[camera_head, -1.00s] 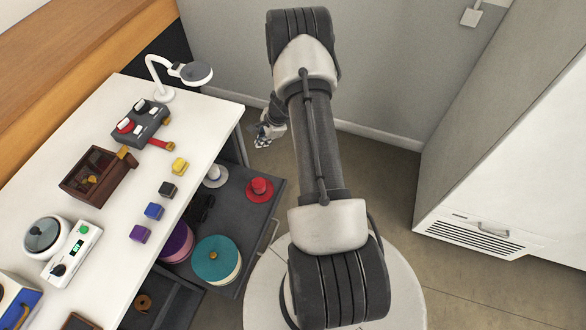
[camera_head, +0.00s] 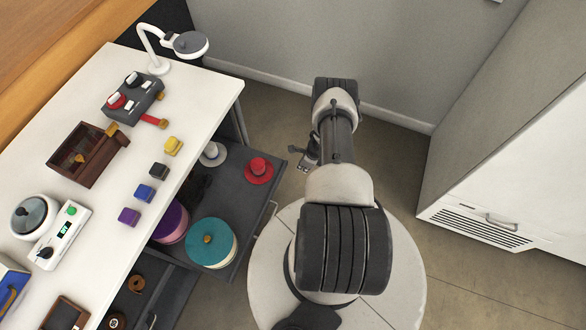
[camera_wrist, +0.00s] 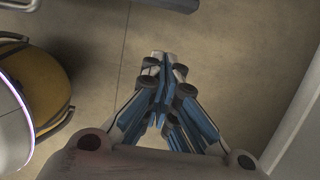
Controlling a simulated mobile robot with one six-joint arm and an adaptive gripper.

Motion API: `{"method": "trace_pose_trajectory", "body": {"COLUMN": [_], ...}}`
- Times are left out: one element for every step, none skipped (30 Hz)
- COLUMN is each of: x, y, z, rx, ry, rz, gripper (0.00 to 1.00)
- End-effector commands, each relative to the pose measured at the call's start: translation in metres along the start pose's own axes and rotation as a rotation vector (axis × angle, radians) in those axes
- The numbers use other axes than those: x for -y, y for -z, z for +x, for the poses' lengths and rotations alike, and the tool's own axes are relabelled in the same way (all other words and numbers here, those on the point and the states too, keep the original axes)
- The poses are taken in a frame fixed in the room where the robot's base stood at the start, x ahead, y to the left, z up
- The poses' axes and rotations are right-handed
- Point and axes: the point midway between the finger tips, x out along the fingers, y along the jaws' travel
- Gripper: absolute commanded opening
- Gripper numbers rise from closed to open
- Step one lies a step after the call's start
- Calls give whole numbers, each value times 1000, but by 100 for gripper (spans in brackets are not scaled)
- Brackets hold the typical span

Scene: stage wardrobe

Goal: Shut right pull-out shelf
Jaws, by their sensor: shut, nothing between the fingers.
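The right pull-out shelf (camera_head: 237,196) is a dark grey tray under the white table, pulled out towards me. It holds a red hat (camera_head: 258,170), a grey-white hat (camera_head: 212,153), a teal round box (camera_head: 212,242) and a purple round item (camera_head: 172,222). A bar handle (camera_head: 264,217) runs along its front edge. My gripper (camera_head: 302,158) is beyond the shelf's far front corner, apart from it, partly hidden by my arm. In the wrist view my gripper (camera_wrist: 161,60) is shut and empty above the floor.
A second dark pull-out shelf (camera_head: 172,290), also out, holds brown rolls. The white table (camera_head: 95,190) carries a lamp, control boxes and several coloured blocks. A white cabinet (camera_head: 530,180) stands right.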

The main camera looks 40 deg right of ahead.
Motion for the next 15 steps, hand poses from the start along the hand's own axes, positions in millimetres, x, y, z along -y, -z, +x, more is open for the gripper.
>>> {"method": "trace_pose_trajectory", "body": {"x": [-1, -1, 0, 0, 1, 1, 1, 0, 0, 0, 0, 0, 0, 0, 0], "y": [1, 1, 1, 1, -8, -15, -20, -23, -28, -30, -32, -35, -36, -38, -39], "z": [18, 24, 32, 37, 35, 34, 35, 35, 36, 37, 37, 37, 37, 37, 37], "rx": [0, 0, 1, 0, 1, 1, 1, 1, 1, 1, 0, 0, 0, 0, 0], "ry": [-1, -1, 0, 0, 1, 1, 1, 1, 1, 0, 0, 0, 0, 0, 0], "rz": [-2, -3, -2, -3, -6, -8, -6, -6, -5, -5, -4, -3, -3, -3, -2], "gripper": [0, 0, 0, 0, 0, 0, 0, 0, 0, 0, 0, 0, 0, 0, 0]}}
